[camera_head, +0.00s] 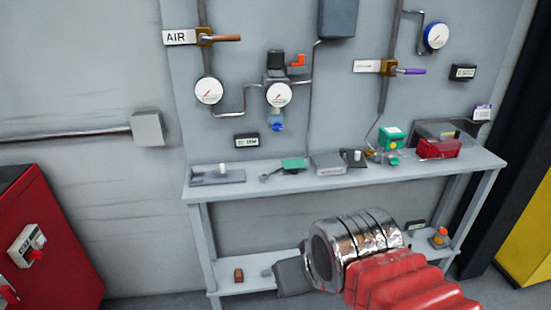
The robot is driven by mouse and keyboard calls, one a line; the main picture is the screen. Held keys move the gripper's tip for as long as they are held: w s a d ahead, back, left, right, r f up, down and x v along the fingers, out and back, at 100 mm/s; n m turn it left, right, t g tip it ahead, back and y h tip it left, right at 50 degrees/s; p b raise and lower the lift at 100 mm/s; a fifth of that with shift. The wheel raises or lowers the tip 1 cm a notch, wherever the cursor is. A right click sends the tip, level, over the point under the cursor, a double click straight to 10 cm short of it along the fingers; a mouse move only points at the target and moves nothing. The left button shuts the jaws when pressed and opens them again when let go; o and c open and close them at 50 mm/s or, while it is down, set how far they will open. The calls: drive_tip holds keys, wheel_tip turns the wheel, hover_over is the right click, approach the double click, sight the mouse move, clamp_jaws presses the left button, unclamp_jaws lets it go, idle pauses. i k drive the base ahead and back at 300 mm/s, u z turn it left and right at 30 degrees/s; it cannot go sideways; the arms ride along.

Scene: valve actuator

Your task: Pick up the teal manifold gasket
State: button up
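A flat teal piece (293,164), which looks like the manifold gasket, lies on the workbench top (255,183) left of its middle. A teal box (391,137) stands farther right on the bench, with a smaller teal part near its foot. At this size I cannot be sure which teal item is the gasket. My gripper (289,279) shows as a dark grey shape at the end of my silver and red arm, in front of the bench and low in the picture. It appears apart from the teal items. Its fingers are not clear.
A grey tray (217,176) lies at the bench's left end. A grey block (327,163) sits right of the flat teal piece, and a red box (438,148) at the right. Gauges and pipes cover the wall panel. A red cabinet (60,235) stands at left.

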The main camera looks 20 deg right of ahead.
sight(298, 163)
drive_tip(key=u, duration=0.3)
drive_tip(key=i, duration=1.15)
